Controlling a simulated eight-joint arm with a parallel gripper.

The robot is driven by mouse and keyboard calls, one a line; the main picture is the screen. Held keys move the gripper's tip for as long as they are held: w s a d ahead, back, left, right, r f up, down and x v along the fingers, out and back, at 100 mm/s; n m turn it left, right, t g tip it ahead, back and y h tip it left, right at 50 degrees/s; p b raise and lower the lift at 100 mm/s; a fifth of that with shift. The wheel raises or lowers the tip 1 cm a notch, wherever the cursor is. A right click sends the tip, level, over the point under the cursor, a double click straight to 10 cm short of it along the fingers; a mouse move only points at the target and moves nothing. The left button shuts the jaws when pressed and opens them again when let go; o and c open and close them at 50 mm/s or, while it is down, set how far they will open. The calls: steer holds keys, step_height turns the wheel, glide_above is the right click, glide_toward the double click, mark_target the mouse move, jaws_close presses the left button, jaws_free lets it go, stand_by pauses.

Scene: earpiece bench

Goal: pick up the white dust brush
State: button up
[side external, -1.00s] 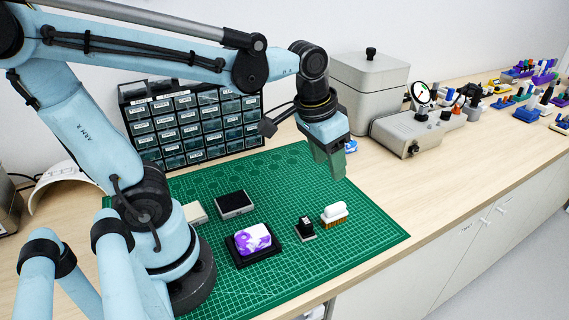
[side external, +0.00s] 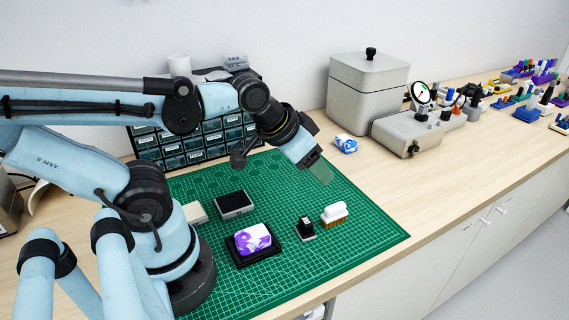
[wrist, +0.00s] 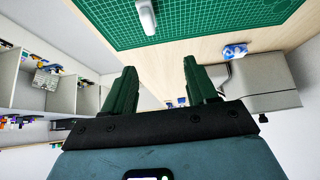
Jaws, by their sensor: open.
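The white dust brush (side external: 334,211) lies on the green cutting mat (side external: 372,240), near its right edge, with tan bristles facing down. In the wrist view the white brush (wrist: 147,17) shows at the top, left of centre, beyond the fingertips. My gripper (side external: 321,172) is above the mat's far right part, tilted, behind the brush and apart from it. In the wrist view my gripper (wrist: 158,75) has its two green fingers spread with nothing between them.
A small black-and-grey block (side external: 305,229) stands just left of the brush. A purple-and-white piece (side external: 253,239) sits on a black stand. A black tray (side external: 234,204) lies farther left. A blue-and-white item (side external: 346,143), grey box (side external: 367,90) and gauge device (side external: 418,130) stand behind.

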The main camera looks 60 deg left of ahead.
steer(key=g, duration=0.7)
glide_above(333, 207)
steer(key=f, duration=0.7)
steer(key=shift+a, duration=0.35)
steer(key=shift+d+f, duration=0.15)
steer(key=shift+f, duration=1.2)
steer(key=shift+d+f, duration=0.15)
steer(key=shift+f, duration=1.15)
jaws_close()
